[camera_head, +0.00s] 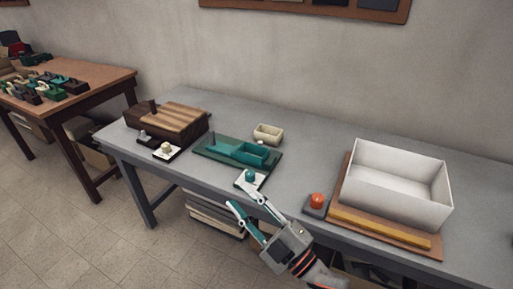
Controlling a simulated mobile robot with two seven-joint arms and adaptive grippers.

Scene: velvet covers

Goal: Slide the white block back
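A small white block (258,179) with a round teal knob (250,174) sits near the front edge of the grey table, at the front of a dark green board (213,153). A second white block (160,154) with a cream knob lies farther left on a dark base, in front of a wooden box. My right gripper (239,195) comes in from the lower right, its fingers spread apart, at the table's front edge. One finger reaches close to the teal-knobbed block and partly covers it; whether it touches is unclear. My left gripper is not in view.
A teal tray (240,152) lies on the green board, with a cream box (268,132) behind. An orange ball (317,200) on a grey base and a large white bin (399,205) on a brown board stand right. The table's back right is clear.

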